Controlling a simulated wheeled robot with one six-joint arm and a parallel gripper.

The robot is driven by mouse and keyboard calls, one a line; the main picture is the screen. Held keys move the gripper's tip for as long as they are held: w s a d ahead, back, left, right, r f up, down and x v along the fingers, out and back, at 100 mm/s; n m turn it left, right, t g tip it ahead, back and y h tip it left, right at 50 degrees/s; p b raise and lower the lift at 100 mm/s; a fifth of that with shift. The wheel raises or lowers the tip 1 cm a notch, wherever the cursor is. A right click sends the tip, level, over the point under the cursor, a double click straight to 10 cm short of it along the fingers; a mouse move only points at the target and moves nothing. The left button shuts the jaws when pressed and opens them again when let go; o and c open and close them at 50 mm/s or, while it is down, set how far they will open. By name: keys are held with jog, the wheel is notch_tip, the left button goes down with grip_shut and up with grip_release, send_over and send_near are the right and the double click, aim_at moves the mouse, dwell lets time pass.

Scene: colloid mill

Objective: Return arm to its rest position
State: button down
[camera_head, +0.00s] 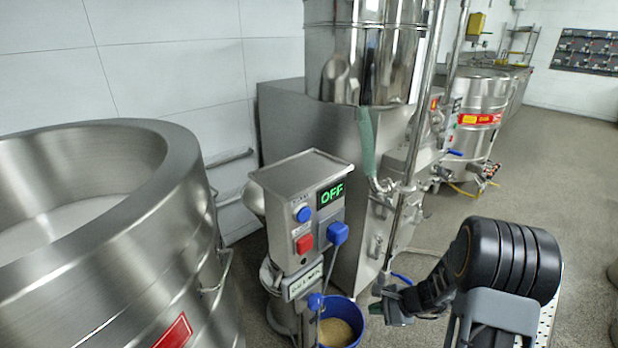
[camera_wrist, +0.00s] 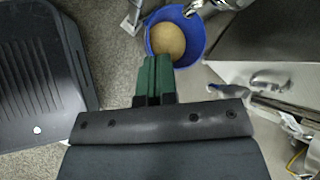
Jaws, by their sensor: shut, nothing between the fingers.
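My arm reaches in from the lower right of the head view, and my gripper (camera_head: 385,303) is low beside a blue bucket (camera_head: 352,311). In the wrist view the green fingers of my gripper (camera_wrist: 153,60) lie together with nothing between them. They point toward the blue bucket (camera_wrist: 190,37), which holds beige material (camera_wrist: 168,40). I cannot tell the exact gap between fingertips and bucket. The colloid mill's control box (camera_head: 300,195) stands left of my gripper, with a green "OFF" display (camera_head: 331,194), a blue button (camera_head: 304,214) and a red button (camera_head: 305,243).
A large steel vat (camera_head: 90,270) fills the left. A steel tank (camera_head: 365,50) on a cabinet stands behind the bucket, with pipes and valves close to my gripper. Another kettle (camera_head: 482,105) stands farther back. Open grey floor (camera_head: 570,170) lies to the right.

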jog(key=s+a+r+n+h+p, duration=0.1)
jog(key=s+r+n+p, duration=0.3)
jog(key=r, duration=1)
jog(key=s+a+r+n+h+p, duration=0.1)
jog(key=s+r+n+h+p, duration=0.3)
jog(key=r, duration=1.1)
jog(key=s+r+n+h+p, duration=0.2)
jog(key=s+r+n+p, duration=0.3)
jog(key=r+n+p, duration=0.3)
notch_tip(320, 180, up, 6)
jog(key=p, duration=0.4)
jog(key=shift+s+a+r+n+h, duration=0.25)
jog(key=shift+s+a+n+h, duration=0.15)
